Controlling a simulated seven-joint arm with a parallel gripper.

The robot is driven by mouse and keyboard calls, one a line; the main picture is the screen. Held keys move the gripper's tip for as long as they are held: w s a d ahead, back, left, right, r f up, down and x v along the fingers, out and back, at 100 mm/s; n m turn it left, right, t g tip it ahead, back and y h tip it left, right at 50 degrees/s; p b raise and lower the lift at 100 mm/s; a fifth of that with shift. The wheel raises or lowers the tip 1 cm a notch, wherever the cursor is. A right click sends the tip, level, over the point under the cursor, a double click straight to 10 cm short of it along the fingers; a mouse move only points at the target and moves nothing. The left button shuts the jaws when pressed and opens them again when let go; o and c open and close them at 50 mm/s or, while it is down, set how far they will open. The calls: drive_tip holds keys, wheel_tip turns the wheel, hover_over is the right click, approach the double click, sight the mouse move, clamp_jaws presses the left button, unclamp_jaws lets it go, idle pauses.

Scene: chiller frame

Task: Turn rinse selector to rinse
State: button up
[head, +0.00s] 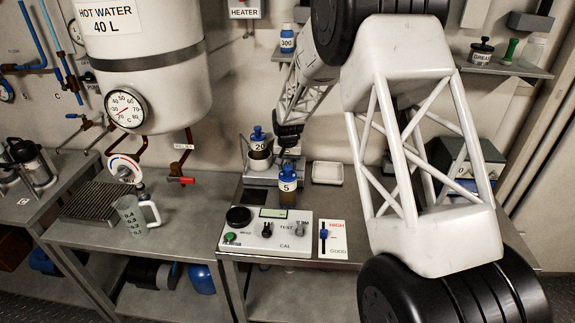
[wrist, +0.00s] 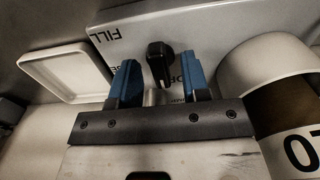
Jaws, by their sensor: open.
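The rinse selector is a black knob (wrist: 160,58) on a pale panel (wrist: 215,50) in the wrist view. Upside-down lettering reads FILL at the panel's upper left. Part of a word shows near the left finger, and what looks like OFF is partly covered by the right finger. My gripper (wrist: 160,84) is open, with one blue finger on each side of the knob's near end. I cannot tell whether they touch it. In the head view my gripper (head: 287,134) is small and dark, beside the blue-capped bottle marked 20 (head: 258,146), and the knob cannot be made out.
A brown container with a white label (wrist: 290,110) stands close right of my gripper. A white tray (wrist: 68,72) lies to the left and also shows in the head view (head: 327,173). A bottle marked 5 (head: 288,186) stands behind the control box (head: 265,232).

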clamp_jaws()
drive_tip(key=shift+m, duration=0.3)
drive_tip(key=m, duration=1.1)
idle(0.5)
idle(0.5)
